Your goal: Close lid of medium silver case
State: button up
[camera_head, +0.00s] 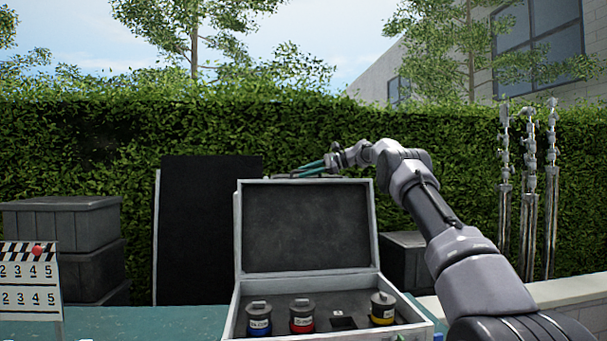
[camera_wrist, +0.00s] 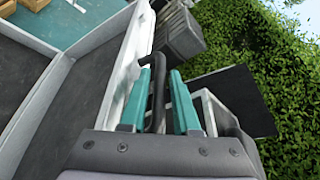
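The silver case (camera_head: 238,235) stands with its lid (camera_head: 377,225) raised nearly upright and its dark lining facing me in the head view. My gripper (camera_head: 308,167) is at the lid's top edge, reaching in from the right, partly behind the lid. In the wrist view, the teal fingers (camera_wrist: 168,85) stand apart beside the lid's pale rim (camera_wrist: 142,45). A dark curved bar, seemingly a handle (camera_wrist: 158,70), shows between or beside the fingers. I cannot tell whether they touch it. The case's base holds blue, red and yellow labelled canisters (camera_head: 302,317).
A clapperboard (camera_head: 30,285) and stacked grey cases (camera_head: 62,222) are at the left. A black panel (camera_head: 205,230) stands behind the silver case. Another dark case (camera_head: 402,262) is behind its right side. Metal stands (camera_head: 528,190) rise at the right before a hedge.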

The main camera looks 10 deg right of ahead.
jog(key=shift+w+a+f, duration=0.1)
jog(key=shift+a, duration=0.4)
grip_shut()
dwell(1.2)
